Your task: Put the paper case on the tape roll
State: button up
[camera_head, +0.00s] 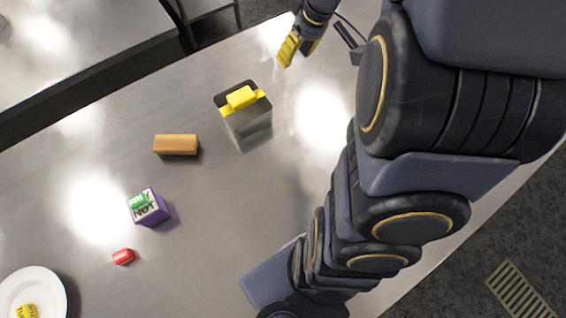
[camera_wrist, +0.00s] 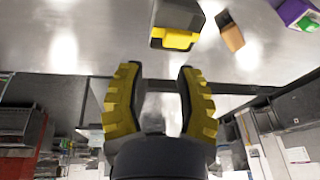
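I cannot pick out a clear paper case or tape roll by shape. A purple box (camera_head: 155,210) with a green and white lettered face stands on the metal table, and part of it shows in the wrist view (camera_wrist: 292,10). A small red object (camera_head: 123,257) lies below it in the head view. A white plate (camera_head: 52,283) at the lower left holds a yellow lettered item (camera_head: 27,311). My gripper (camera_head: 298,52) is at the top of the head view, away from all of these. In the wrist view its yellow fingers (camera_wrist: 158,72) are apart with nothing between them.
A grey box with a black and yellow top (camera_head: 241,98) stands nearest my gripper. An orange-brown block (camera_head: 176,144) lies left of it. Bare metal table (camera_head: 215,200) separates the objects. A second metal surface (camera_head: 70,45) lies beyond a dark gap at the upper left.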

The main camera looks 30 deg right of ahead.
jog(key=s+a+r+g, duration=0.25)
jog(key=s+a, duration=0.35)
jog(key=a, duration=0.5)
jog(key=s+a+r+g+h, duration=0.1)
jog(key=s+a, duration=0.1)
jog(key=s, duration=0.5)
jog(key=s+a+r+m+g, duration=0.1)
jog(key=s+a, duration=0.2)
jog(key=s, duration=0.3)
jog(key=shift+s+r+h, duration=0.35)
jog(key=shift+h, duration=0.05)
